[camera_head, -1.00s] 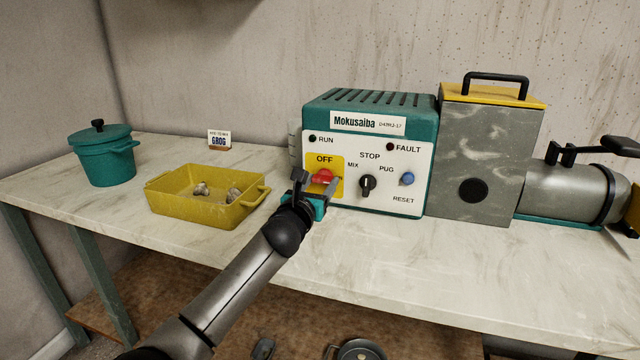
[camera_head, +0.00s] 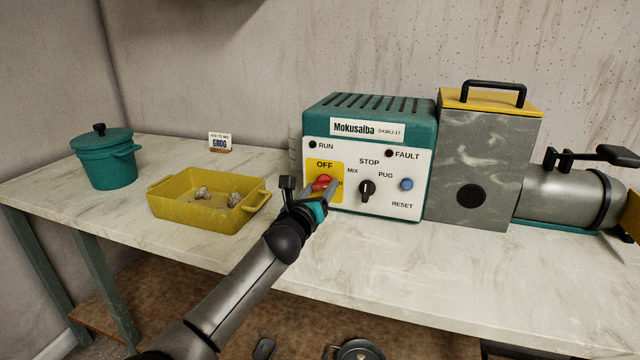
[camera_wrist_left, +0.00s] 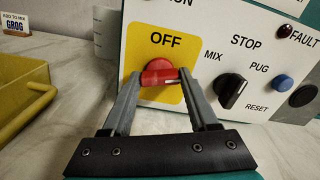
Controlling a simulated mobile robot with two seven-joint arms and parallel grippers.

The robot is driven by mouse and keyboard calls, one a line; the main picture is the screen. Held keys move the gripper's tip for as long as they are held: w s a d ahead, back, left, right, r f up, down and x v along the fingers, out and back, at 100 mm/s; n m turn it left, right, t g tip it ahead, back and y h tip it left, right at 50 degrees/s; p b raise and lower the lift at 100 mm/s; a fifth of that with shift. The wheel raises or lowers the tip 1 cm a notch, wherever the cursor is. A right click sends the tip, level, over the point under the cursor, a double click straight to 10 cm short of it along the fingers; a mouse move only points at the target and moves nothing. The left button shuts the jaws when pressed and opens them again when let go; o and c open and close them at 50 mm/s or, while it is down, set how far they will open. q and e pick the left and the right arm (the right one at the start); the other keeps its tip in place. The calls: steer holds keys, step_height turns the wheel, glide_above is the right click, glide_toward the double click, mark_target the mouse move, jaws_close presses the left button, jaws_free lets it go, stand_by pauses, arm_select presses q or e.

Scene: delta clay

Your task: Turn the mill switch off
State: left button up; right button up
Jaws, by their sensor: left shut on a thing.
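The mill's control box (camera_head: 368,130) stands on the bench with a white front panel. Its red switch knob (camera_head: 321,182) sits on a yellow plate marked OFF, and it also shows in the left wrist view (camera_wrist_left: 158,78). My left gripper (camera_head: 325,188) is at the knob, and in the left wrist view its two fingers (camera_wrist_left: 160,80) are on either side of the red knob, shut on it. The knob's pale mark points right and slightly upward in the wrist view. The gripper partly hides the knob in the head view. My right gripper is not in view.
A black selector knob (camera_head: 367,188) and a blue reset button (camera_head: 406,184) are close on the right. A yellow tray (camera_head: 205,211) with stones, a teal pot (camera_head: 105,160) and a GROG card (camera_head: 220,142) stand left. The bench front is clear.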

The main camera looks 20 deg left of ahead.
arm_select(q)
steer(key=n+p, duration=0.1)
steer(key=n, duration=0.1)
steer(key=shift+n, duration=0.4)
steer(key=n+p, duration=0.1)
steer(key=n, duration=0.2)
steer(key=shift+n, duration=0.4)
steer(key=n+p, duration=0.1)
steer(key=n, duration=0.3)
steer(key=shift+p, duration=0.3)
steer(key=shift+n+p, duration=0.4)
steer(key=shift+n, duration=1.4)
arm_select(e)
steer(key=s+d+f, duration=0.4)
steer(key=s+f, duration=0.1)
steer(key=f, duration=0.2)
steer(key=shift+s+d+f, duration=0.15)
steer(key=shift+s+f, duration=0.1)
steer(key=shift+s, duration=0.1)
arm_select(q)
steer(key=o, duration=1.4)
steer(key=shift+s, duration=0.15)
